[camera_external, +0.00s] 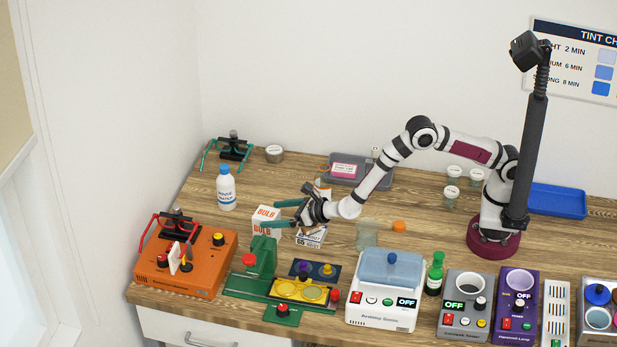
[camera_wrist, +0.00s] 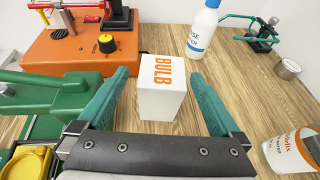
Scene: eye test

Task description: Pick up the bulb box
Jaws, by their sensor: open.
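The bulb box (camera_external: 265,222) is a small white carton with orange "BULB" lettering. It stands upright on the wooden table, left of centre in the external view. In the wrist view the bulb box (camera_wrist: 162,96) lies between the two teal fingers, with a gap on each side. My gripper (camera_external: 277,214) is open and empty, at the box's right side in the external view. In the wrist view my gripper (camera_wrist: 158,76) spans wider than the box. How far the fingers reach along the box is hard to tell.
An orange machine (camera_external: 188,262) stands left of the box. A green press (camera_external: 263,252) is close in front. A white bottle (camera_external: 226,188) stands behind left. A small printed box (camera_external: 312,238) and an orange-labelled container (camera_wrist: 291,150) are close by on the right.

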